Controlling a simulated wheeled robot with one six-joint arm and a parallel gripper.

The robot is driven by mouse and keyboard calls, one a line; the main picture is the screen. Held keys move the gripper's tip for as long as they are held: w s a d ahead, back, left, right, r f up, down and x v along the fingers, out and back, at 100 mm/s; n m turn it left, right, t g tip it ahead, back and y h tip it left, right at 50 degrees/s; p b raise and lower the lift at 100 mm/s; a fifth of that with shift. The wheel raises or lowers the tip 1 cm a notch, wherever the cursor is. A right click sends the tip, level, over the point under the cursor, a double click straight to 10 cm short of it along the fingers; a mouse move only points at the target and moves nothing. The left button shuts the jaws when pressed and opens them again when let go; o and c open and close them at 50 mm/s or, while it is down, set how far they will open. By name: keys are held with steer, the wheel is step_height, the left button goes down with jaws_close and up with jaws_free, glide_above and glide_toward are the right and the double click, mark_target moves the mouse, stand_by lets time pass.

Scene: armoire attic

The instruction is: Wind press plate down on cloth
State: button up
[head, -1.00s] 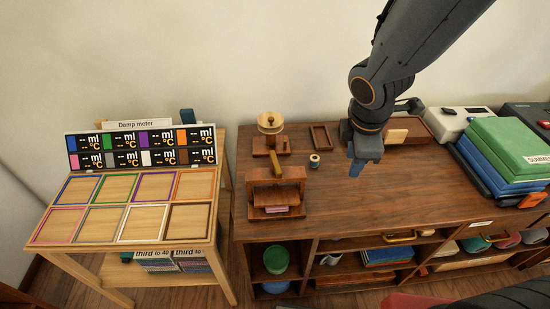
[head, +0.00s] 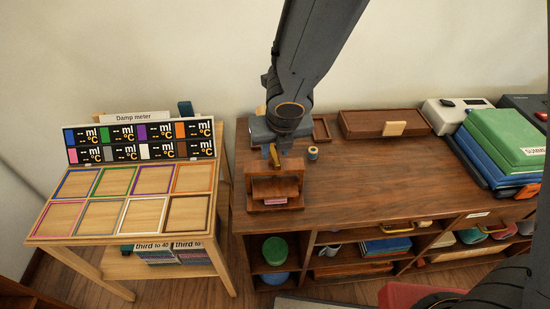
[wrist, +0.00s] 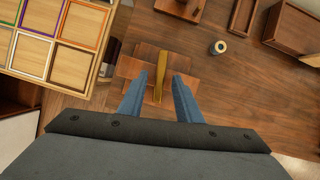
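The wooden press (head: 275,178) stands at the left end of the brown cabinet top. A pink cloth (head: 276,200) shows at the bottom of its front opening, under the plate. A brass-coloured handle (head: 274,156) sits on top of the press; in the wrist view the handle (wrist: 160,72) lies lengthwise between the fingers. My gripper (wrist: 158,85) is open, with its two blue fingers apart on either side of the handle. No contact shows. In the head view my arm hides the fingertips and part of the press's top.
A thread spool (head: 312,153) stands right of the press. A wooden tray (head: 370,122) lies further back. A table with coloured frames (head: 120,200) and a damp meter stands to the left. Blue and green cases (head: 505,150) are at the right. The cabinet top's middle is clear.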

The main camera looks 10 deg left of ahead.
mark_target(274, 154)
steer(key=shift+b+x, duration=1.25)
steer(key=shift+x, duration=0.75)
jaws_close()
